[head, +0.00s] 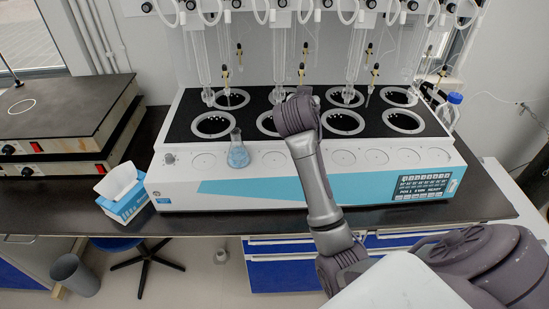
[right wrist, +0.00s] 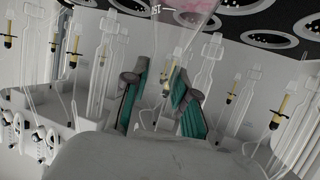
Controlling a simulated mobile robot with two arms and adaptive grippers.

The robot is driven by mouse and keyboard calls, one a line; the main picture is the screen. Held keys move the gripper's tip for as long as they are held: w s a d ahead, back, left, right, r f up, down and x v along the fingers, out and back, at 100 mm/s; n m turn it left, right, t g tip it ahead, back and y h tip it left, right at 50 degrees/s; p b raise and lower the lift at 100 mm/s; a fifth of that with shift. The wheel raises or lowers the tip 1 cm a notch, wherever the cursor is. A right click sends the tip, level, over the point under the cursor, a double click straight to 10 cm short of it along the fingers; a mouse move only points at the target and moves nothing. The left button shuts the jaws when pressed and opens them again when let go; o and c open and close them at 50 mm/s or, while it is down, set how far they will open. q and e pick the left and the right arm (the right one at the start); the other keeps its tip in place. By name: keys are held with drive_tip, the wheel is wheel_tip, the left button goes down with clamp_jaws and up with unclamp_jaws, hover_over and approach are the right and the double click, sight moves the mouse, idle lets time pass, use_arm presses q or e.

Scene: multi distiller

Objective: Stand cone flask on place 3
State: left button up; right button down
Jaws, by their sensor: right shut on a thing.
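My right arm reaches over the distiller (head: 240,192) in the head view; its gripper is hidden there behind the wrist. In the right wrist view my right gripper (right wrist: 160,92) has its teal fingers shut on a clear glass cone flask with pink liquid (right wrist: 197,18). The flask's body is partly cut off by the top edge. Another cone flask with blue liquid (head: 238,155) stands upright on the distiller's front ledge. To its right is an empty round place (head: 274,159), third from the left. My left gripper is not in view.
Several round heater wells (head: 213,124) and hanging glass tubes (head: 203,65) stand behind the ledge. Several more round places on the ledge (head: 376,156) are empty. A tissue box (head: 124,196) and hot plates (head: 62,120) are at left; a blue-capped bottle (head: 450,108) is at right.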

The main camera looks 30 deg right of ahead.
drive_tip(key=d, duration=0.1)
drive_tip(key=d+r+m+g+h, duration=0.1)
drive_tip(key=shift+w+d+r, duration=0.1)
drive_tip(key=shift+d+r, duration=0.2)
drive_tip(key=shift+d, duration=0.05)
drive_tip(key=w+a+f+p, duration=0.3)
drive_tip(key=a+f+p, duration=0.2)
drive_tip(key=a+f, duration=0.5)
drive_tip(key=shift+w+a+f+p, duration=0.2)
drive_tip(key=shift+a+f+p, duration=0.15)
drive_tip(key=shift+f, duration=0.1)
drive_tip(key=shift+f, duration=0.1)
drive_tip(key=c, duration=0.9)
unclamp_jaws()
